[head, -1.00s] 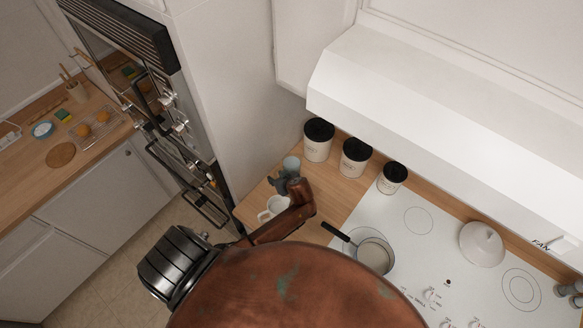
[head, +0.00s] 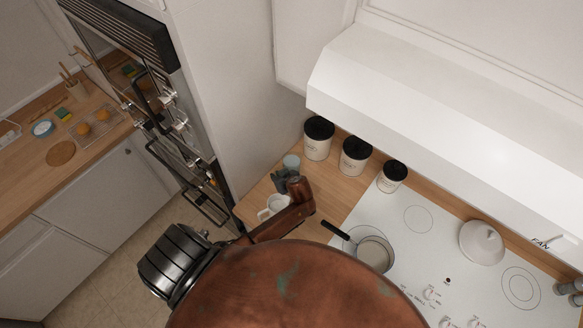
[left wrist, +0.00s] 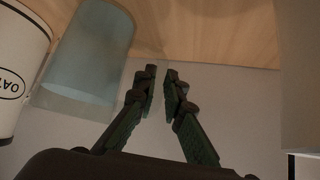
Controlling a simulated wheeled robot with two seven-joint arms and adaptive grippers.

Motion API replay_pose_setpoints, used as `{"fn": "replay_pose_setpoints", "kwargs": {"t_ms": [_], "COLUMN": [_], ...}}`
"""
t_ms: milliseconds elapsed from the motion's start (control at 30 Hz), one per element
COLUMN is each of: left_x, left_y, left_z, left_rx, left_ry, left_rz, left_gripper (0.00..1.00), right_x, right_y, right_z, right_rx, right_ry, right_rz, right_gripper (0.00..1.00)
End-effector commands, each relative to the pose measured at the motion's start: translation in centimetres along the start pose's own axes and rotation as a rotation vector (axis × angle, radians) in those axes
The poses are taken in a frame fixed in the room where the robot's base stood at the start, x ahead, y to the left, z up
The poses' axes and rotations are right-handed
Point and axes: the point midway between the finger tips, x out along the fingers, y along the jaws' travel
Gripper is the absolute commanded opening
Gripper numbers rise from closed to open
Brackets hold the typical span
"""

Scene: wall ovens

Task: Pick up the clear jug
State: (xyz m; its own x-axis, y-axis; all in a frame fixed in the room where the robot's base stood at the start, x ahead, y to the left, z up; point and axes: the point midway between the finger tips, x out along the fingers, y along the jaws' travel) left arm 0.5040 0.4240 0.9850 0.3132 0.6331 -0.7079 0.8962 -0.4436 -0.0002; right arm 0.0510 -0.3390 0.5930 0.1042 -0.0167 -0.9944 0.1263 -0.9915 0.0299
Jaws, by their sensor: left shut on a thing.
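The clear jug (head: 291,161) is a bluish see-through vessel on or just above the wooden counter, left of the canisters in the head view. It also shows large at the left of the left wrist view (left wrist: 88,50). My left gripper (head: 281,180) is right beside it, on the near side. In the left wrist view its two fingers (left wrist: 160,90) are nearly together, with a narrow gap. They are shut on the jug, though the gripped part is too dark or clear to see. Whether the jug's base touches the counter cannot be told. My right gripper is not in view.
A white mug (head: 273,206) stands close in front of the gripper. Three canisters with black lids (head: 318,138) line the wall. A pan (head: 374,252) sits on the white cooktop (head: 420,250). The wall ovens (head: 165,120) stand to the left.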

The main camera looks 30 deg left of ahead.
Motion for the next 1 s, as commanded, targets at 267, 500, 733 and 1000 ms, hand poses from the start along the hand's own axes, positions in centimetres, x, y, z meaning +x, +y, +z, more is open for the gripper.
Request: {"fn": "replay_pose_setpoints", "kwargs": {"t_ms": [267,500,733,1000], "left_x": [0.0,-0.1,-0.9,-4.4], "left_y": [0.0,0.1,0.2,0.3], "left_z": [0.0,-0.2,-1.0,-4.5], "left_rx": [0.000,-0.002,-0.005,-0.008], "left_ry": [0.001,0.004,0.004,0.005], "left_rz": [0.000,0.003,0.005,0.007], "left_gripper": [0.00,0.00,0.00,0.00], "right_x": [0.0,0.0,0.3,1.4], "right_y": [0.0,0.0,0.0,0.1], "right_z": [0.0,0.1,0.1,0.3], "right_rx": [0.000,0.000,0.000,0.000], "right_ry": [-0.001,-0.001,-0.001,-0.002], "right_rz": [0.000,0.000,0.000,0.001], "right_gripper": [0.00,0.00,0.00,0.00]}}
